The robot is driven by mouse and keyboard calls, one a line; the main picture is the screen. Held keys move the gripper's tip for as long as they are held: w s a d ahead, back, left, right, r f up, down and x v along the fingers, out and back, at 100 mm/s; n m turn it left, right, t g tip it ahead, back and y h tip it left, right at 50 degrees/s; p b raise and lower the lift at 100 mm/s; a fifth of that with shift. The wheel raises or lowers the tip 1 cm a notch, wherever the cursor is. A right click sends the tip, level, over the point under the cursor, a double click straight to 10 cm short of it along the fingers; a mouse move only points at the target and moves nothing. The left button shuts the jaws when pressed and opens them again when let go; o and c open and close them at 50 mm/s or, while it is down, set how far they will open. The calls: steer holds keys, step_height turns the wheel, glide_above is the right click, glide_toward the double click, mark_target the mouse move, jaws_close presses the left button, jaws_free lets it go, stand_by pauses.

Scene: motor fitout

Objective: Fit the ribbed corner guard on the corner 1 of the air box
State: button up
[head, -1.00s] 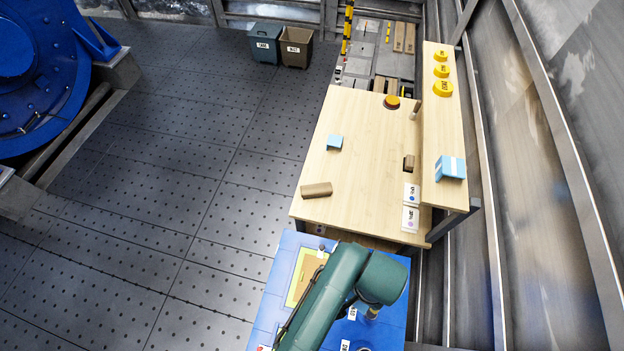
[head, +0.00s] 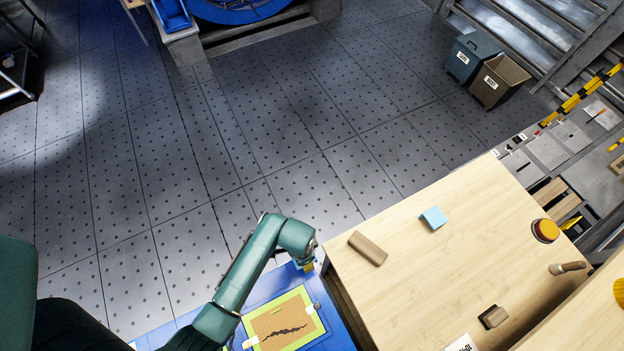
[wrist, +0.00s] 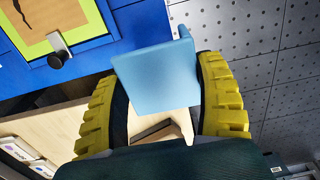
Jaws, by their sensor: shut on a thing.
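My gripper (wrist: 160,95) is shut on a light blue bent piece (wrist: 158,76), which fits the corner guard. The face towards the wrist camera looks smooth; I cannot tell whether the other side is ribbed. In the head view my gripper (head: 306,265) is small, with a yellow finger showing, above the far end of the blue air box (head: 338,322), and the held piece cannot be made out. The air box also shows in the wrist view (wrist: 140,30), at upper left. The held piece appears apart from it. I cannot read which corner is corner 1.
The air box has a lime-edged panel (head: 293,330) and a dark knob (wrist: 57,59). On the wooden table (head: 430,270) lie another light blue piece (head: 433,217), a brown piece (head: 367,248) and a dark brown block (head: 493,317). Floor (head: 200,130) left of the table is clear.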

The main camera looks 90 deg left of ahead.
steer(key=shift+w+f+b, duration=0.1)
steer(key=shift+f+b, duration=2.4)
steer(key=shift+b, duration=0.25)
steer(key=shift+r+p, duration=0.15)
steer(key=shift+p, duration=0.3)
steer(key=shift+f, duration=0.2)
steer(key=shift+f+b, duration=0.95)
steer(key=shift+f, duration=0.45)
steer(key=shift+f, duration=0.2)
steer(key=shift+f+b, duration=0.45)
steer(key=shift+f, duration=0.25)
steer(key=shift+r+p, duration=0.1)
steer(key=shift+p, duration=0.25)
steer(key=shift+f, duration=0.4)
